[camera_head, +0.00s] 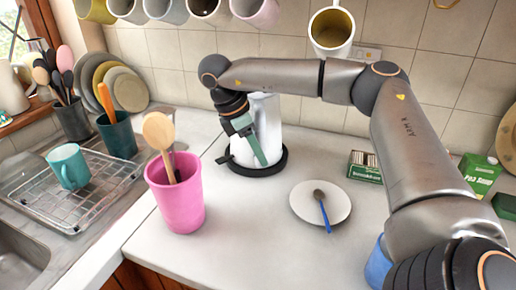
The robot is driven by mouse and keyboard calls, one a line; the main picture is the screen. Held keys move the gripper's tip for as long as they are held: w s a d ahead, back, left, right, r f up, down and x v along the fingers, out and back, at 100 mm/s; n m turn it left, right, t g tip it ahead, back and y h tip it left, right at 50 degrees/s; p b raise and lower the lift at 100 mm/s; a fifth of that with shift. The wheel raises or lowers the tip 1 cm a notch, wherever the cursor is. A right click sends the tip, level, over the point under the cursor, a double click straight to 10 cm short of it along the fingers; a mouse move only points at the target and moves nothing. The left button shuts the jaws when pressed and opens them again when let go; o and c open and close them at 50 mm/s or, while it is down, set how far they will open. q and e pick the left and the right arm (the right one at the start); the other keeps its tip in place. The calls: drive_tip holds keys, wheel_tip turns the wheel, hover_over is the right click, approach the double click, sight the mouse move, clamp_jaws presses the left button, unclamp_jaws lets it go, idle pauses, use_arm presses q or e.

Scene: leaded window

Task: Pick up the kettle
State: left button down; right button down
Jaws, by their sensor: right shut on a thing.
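The white kettle (268,112) stands upright at the back of the counter, on or just over its round black base (270,168). I cannot tell whether there is a gap between them. My right arm reaches across from the right, above the counter. My right gripper (258,150) is at the kettle's front left side and is shut on it. The fingers and the arm hide part of the kettle, and I cannot see clearly which part is gripped. My left gripper is not in view.
A pink cup (180,205) with a wooden spoon stands front left of the kettle. A white plate (305,203) with a blue-handled spoon lies front right. A small green box (365,174) is behind the plate. Mugs (331,30) hang above. A dish rack (60,212) is left.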

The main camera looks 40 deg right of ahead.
drive_tip(key=shift+w+r, duration=0.1)
drive_tip(key=shift+r, duration=0.15)
